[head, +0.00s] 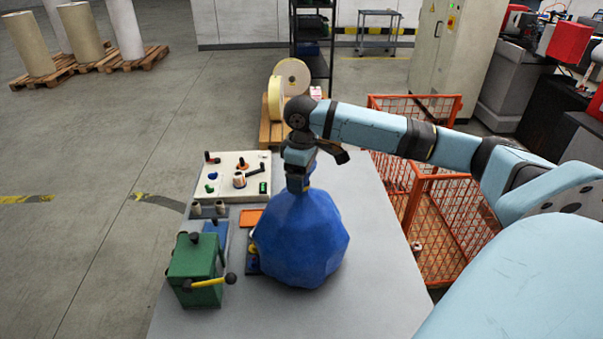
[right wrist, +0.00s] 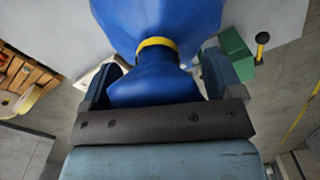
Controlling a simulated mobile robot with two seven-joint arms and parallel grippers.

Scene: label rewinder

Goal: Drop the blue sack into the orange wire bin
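The blue sack (head: 300,240) stands upright on the grey table, with a yellow tie round its neck in the right wrist view (right wrist: 155,20). My right gripper (head: 298,185) points down over the sack's top. In the right wrist view my right gripper (right wrist: 162,62) has its fingers spread on either side of the neck, with gaps beside the tie; the gathered top lies between them. The orange wire bin (head: 450,225) stands on the floor against the table's right side, partly hidden by my right arm. My left gripper is not in view.
Left of the sack on the table (head: 375,275) are a green box with a yellow-handled lever (head: 196,270) and a white panel with knobs (head: 230,175). Cream rolls (head: 291,77) stand on a pallet behind. The table's right front is clear.

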